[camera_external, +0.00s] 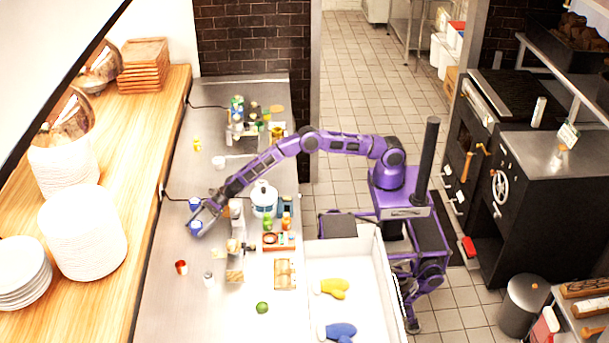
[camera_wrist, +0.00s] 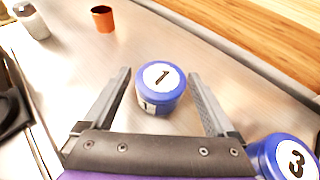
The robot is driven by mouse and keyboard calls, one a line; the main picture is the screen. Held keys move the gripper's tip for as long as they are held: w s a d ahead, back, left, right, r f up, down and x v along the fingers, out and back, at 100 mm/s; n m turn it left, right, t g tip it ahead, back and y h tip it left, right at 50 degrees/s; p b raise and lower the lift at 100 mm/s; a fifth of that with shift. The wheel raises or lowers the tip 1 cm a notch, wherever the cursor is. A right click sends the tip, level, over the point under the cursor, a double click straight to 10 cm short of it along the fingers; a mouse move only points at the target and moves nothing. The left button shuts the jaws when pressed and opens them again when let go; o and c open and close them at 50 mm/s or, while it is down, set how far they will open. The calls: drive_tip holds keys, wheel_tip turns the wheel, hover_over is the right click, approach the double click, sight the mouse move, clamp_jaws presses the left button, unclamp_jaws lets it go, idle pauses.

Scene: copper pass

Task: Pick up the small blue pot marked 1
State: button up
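The small blue pot marked 1 (camera_wrist: 163,100) has a white lid label and stands upright on the steel counter. In the external view it seems to be the nearer of two blue pots (camera_external: 196,228). My gripper (camera_wrist: 160,82) is open, its two fingers on either side of this pot in the wrist view, with gaps on both sides. The external view shows my gripper (camera_external: 204,213) low over the counter by the pots. Another blue pot, marked 3 (camera_wrist: 288,160), stands just outside the right finger, partly cut off; it also shows in the external view (camera_external: 194,203).
A red tin (camera_wrist: 103,18) and a white shaker (camera_wrist: 32,22) stand beyond the pot. The wooden shelf (camera_wrist: 262,35) borders the counter. A white lidded pot (camera_external: 264,199) and a tray with bottles stand to the right. Counter around the red tin is mostly clear.

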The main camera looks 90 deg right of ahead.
drive_tip(key=c, duration=1.3)
